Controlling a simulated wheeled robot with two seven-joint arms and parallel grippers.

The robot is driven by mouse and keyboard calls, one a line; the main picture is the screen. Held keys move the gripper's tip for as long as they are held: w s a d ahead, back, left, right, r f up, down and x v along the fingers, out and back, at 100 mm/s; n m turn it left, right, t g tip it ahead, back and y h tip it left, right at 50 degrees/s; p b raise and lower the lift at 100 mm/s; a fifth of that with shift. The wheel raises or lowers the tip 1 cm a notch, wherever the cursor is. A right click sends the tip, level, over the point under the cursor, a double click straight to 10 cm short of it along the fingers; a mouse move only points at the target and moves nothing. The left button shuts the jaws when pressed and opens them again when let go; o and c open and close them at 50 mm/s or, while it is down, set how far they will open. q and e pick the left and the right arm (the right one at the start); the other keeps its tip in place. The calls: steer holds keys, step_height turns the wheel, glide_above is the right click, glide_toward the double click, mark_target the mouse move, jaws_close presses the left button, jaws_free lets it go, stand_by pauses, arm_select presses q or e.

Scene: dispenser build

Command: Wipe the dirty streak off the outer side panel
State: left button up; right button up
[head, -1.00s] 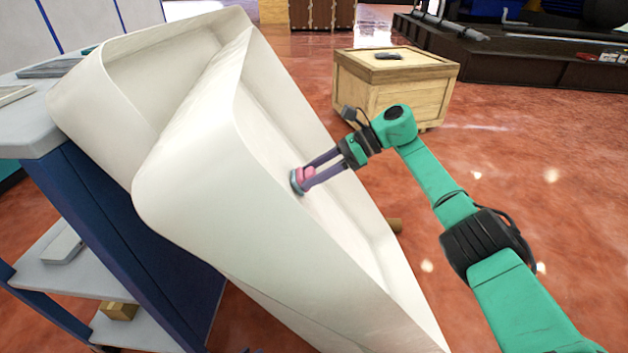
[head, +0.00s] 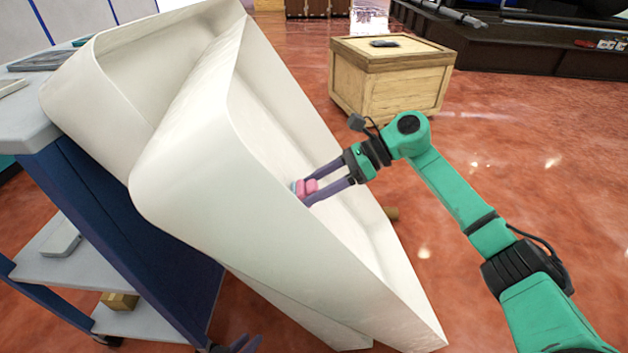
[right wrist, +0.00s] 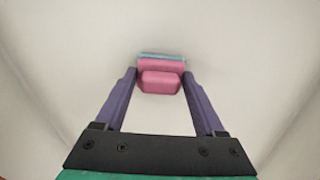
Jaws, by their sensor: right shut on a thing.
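A large white panelled body (head: 190,200) with raised rims stands tilted beside the blue cart; its pale wall also fills the right wrist view (right wrist: 60,70). My right gripper (head: 306,191) is shut on a pink wiping block (head: 308,187) with a light blue face, against or very close to the recessed white face. In the right wrist view the pink block (right wrist: 160,82) sits between the purple fingertips, its blue edge toward the panel. I make out no dirty streak in either view. My left gripper (head: 236,345) shows only partly at the bottom edge; its opening is unclear.
A blue cart (head: 110,215) with grey shelves stands at the left, holding a small box (head: 120,301). A wooden crate (head: 390,85) with a dark object on top stands behind my right arm. Red glossy floor is open on the right.

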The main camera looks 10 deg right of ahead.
steer(key=s, duration=0.3)
steer(key=shift+f+b, duration=0.2)
steer(key=shift+b, duration=0.1)
steer(key=shift+s+a+r, duration=0.1)
steer(key=shift+s, duration=0.4)
steer(key=shift+s+b, duration=0.9)
steer(key=shift+s, duration=0.6)
steer(key=shift+s+r, duration=0.1)
steer(key=shift+s, duration=0.3)
steer(key=v, duration=0.6)
steer(key=shift+w, duration=0.1)
steer(key=shift+v, duration=1.6)
steer(key=shift+a+p, duration=0.1)
steer(key=shift+p, duration=0.2)
